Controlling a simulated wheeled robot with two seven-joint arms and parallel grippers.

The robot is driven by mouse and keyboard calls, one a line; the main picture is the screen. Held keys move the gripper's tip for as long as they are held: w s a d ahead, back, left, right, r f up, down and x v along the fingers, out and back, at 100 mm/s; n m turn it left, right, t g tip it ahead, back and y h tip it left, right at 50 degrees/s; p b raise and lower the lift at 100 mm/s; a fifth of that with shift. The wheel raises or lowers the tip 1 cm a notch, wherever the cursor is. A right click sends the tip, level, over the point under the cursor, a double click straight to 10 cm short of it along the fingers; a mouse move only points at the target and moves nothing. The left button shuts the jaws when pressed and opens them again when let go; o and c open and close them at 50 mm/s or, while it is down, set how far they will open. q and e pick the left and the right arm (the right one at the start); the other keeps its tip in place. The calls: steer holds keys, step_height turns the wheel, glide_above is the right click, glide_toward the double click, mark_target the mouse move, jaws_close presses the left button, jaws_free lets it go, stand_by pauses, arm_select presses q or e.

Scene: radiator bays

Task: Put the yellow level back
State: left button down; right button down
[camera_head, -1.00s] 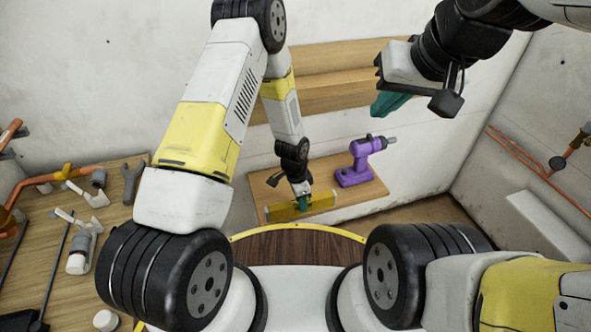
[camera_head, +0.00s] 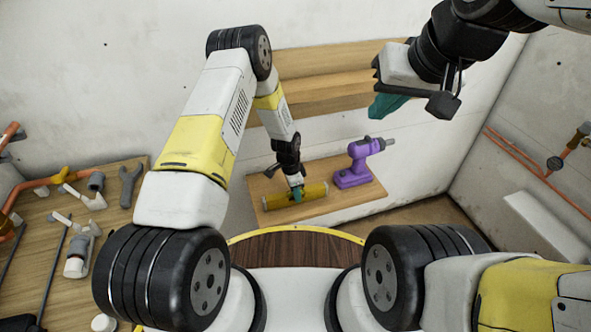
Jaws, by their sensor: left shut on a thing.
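The yellow level (camera_head: 314,189) is a short yellow bar at the left part of the small wooden shelf (camera_head: 345,208). My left gripper (camera_head: 297,194) reaches down from above and is shut on the level near its middle. The level is at or just above the shelf surface; I cannot tell whether it touches. The fingertips are partly hidden by the gripper body. My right gripper (camera_head: 388,105) is raised at the upper right, away from the shelf, with green fingers; its opening is not clear.
A purple drill (camera_head: 356,168) stands on the shelf to the right of the level. A wooden rack (camera_head: 335,72) is on the wall behind. At left, a wooden bench (camera_head: 28,262) holds pipes, fittings and a wrench (camera_head: 130,183). Copper pipes (camera_head: 520,155) run along the right wall.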

arm_select(q)
steer(key=shift+f, duration=0.1)
steer(key=c, duration=1.1)
jaws_free()
